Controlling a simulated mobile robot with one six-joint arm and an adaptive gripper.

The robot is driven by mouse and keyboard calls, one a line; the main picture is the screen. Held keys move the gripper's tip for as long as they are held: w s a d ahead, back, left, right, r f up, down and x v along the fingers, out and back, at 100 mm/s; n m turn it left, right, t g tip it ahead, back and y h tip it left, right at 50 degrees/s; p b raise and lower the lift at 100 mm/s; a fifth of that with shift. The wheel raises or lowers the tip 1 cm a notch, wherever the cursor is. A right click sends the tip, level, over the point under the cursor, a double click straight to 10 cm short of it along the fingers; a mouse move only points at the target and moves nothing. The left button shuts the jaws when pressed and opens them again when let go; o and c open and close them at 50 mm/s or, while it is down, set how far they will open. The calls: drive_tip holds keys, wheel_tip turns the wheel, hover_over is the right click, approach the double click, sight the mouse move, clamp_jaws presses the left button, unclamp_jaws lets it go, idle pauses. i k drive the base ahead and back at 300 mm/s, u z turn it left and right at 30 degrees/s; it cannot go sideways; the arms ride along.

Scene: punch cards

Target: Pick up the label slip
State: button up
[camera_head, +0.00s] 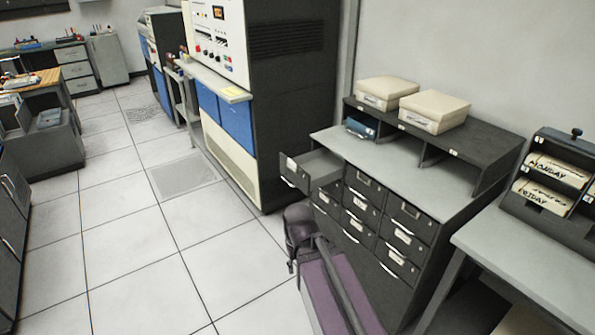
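No loose slip can be made out with certainty as the label slip. Small white labels sit on the fronts of the dark drawer cabinet (390,275), and one is on the front of its pulled-out upper left drawer (322,166). A small yellow slip (236,91) lies on the ledge of the large machine. My dark arm reaches up from the bottom centre, in front of the cabinet's left side. The end of my arm, with my gripper (291,264), is small and dark, low beside the cabinet and below the open drawer. Its fingers cannot be made out.
Two cream boxes (388,92) (434,111) stand on the cabinet's upper shelf, with a blue item (360,127) in a cubby below. The tiled floor (150,265) at left is clear.

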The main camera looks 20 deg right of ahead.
sight(292, 165)
drive_tip(key=k, duration=1.15)
drive_tip(key=z, duration=0.45)
drive_tip(key=i, duration=2.1)
drive_tip(key=u, duration=0.45)
